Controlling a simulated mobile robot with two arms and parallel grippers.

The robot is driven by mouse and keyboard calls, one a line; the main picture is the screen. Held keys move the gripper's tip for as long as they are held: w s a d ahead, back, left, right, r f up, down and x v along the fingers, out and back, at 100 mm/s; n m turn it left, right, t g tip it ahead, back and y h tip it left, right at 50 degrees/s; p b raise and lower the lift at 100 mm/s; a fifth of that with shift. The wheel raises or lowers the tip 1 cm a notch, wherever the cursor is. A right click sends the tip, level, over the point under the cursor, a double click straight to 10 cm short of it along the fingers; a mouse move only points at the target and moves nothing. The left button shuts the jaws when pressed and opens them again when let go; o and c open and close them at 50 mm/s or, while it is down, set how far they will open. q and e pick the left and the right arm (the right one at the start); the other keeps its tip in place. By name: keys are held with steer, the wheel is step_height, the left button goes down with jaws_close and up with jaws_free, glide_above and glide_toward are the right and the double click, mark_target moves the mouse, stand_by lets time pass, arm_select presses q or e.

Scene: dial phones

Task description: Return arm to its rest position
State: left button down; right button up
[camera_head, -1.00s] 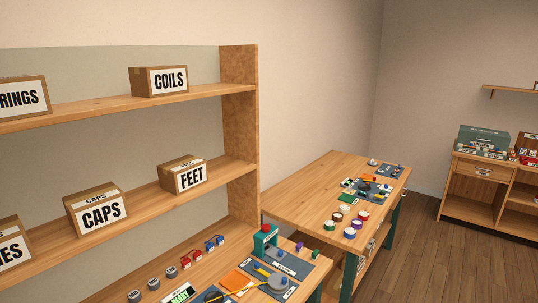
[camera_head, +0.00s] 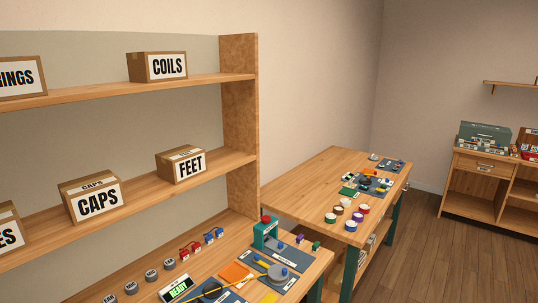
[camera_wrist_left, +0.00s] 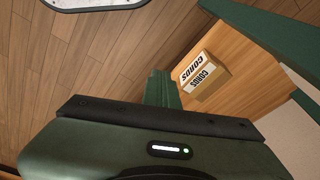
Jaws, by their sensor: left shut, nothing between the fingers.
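My left gripper (camera_wrist_left: 160,88) shows in the left wrist view as green fingers beyond its dark bar and green housing. It is shut with nothing between the fingers. A box labelled CORDS (camera_wrist_left: 202,76) lies beyond it on a wooden surface, apart from the fingers. Neither gripper shows in the head view, and my right gripper is in no frame.
The head view shows a shelf unit (camera_head: 238,120) with boxes labelled COILS (camera_head: 158,67), FEET (camera_head: 181,165) and CAPS (camera_head: 90,196). Below is a workbench with phone parts and a teal press (camera_head: 266,234). A second table (camera_head: 300,190) stands behind. Floor (camera_head: 440,255) is clear at right.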

arm_select(q)
steer(key=s+a+f+g+b, duration=0.1)
steer(key=s+a+f+b, duration=0.2)
steer(key=s+f, duration=1.3)
step_height(320, 180, down, 3)
steer(key=shift+r, duration=0.2)
steer(key=shift+s, duration=0.1)
